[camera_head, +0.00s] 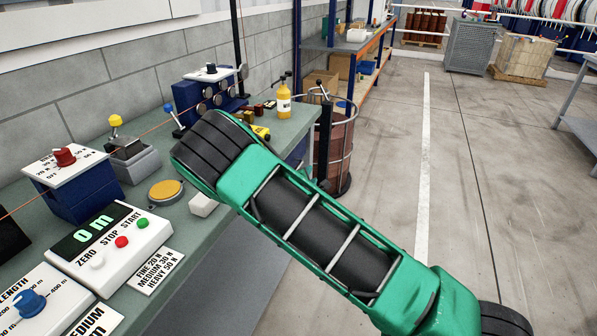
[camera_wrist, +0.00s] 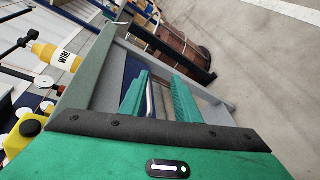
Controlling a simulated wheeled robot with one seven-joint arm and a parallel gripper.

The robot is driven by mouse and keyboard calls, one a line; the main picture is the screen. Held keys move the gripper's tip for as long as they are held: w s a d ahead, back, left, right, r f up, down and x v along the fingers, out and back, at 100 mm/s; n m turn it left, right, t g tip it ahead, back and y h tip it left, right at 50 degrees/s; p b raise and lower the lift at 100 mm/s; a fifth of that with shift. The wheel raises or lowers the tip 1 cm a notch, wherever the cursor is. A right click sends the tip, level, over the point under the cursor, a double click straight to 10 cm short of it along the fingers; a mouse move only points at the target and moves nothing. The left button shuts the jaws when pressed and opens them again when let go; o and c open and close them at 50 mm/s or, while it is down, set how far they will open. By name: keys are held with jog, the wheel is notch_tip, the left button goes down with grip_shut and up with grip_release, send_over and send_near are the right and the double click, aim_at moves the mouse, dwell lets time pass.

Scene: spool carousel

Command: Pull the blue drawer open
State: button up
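The blue drawer (camera_wrist: 131,69) shows in the wrist view as a dark blue face beneath the green bench top. A small blue part under the bench's end, likely the drawer, shows in the head view (camera_head: 298,153). A thin silver bar, seemingly the drawer's handle (camera_wrist: 150,101), shows between my fingers, closer to the left one. My gripper (camera_wrist: 160,76) has its two green fingers apart, pointing at the drawer front. I cannot tell whether either finger touches the bar. In the head view my arm hides the gripper and most of the drawer. The drawer looks shut, but its edges are mostly hidden.
The bench top (camera_head: 185,235) carries a control box (camera_head: 110,245), a yellow bottle (camera_head: 284,98) and other devices. A rusty barrel (camera_head: 338,150) stands just beyond the bench's end, and also shows in the wrist view (camera_wrist: 178,48). The floor (camera_head: 470,200) to the right is clear.

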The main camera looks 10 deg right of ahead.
jog(key=w+a+f+n+t+y, duration=0.1)
jog(key=a+f+n+y, duration=0.15)
jog(key=a, duration=0.25)
jog(key=shift+n+h, duration=0.25)
jog(key=shift+h, duration=0.2)
jog(key=x, duration=0.7)
jog(key=r+x, duration=0.1)
jog(key=x, duration=0.2)
jog(key=shift+w+a, duration=0.1)
jog(key=shift+w, duration=0.4)
